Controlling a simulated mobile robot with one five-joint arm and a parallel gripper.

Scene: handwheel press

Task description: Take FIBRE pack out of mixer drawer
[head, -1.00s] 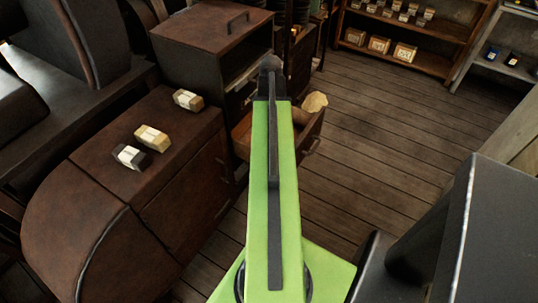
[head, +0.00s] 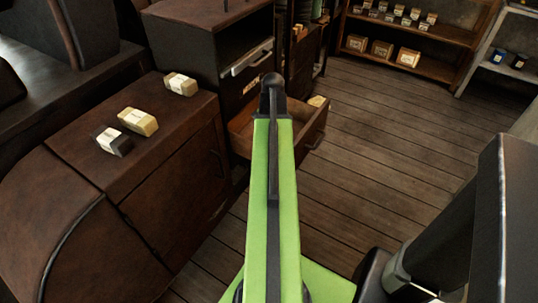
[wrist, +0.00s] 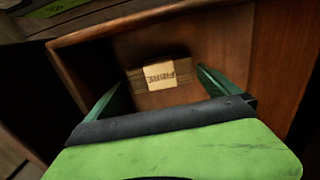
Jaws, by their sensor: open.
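The FIBRE pack (wrist: 162,74) lies inside the open wooden mixer drawer (wrist: 222,38) in the wrist view. It is brown with a cream label, whose lettering appears upside down. My gripper (wrist: 161,78) is open, its two green fingers pointing into the drawer, one to each side of the pack. Neither finger clearly touches it, and the depth gap is hard to judge. In the head view the open drawer (head: 240,138) shows behind my arm, which hides its middle and my fingers. A small pale thing (head: 318,101) shows at its far right corner; I cannot tell what it is.
Three labelled packs, one pale (head: 180,84), one yellowish (head: 137,121) and one dark (head: 114,141), sit on the brown cabinet top (head: 85,165) at left. A dark cabinet (head: 200,45) stands behind the drawer. Open plank floor (head: 375,140) lies to the right.

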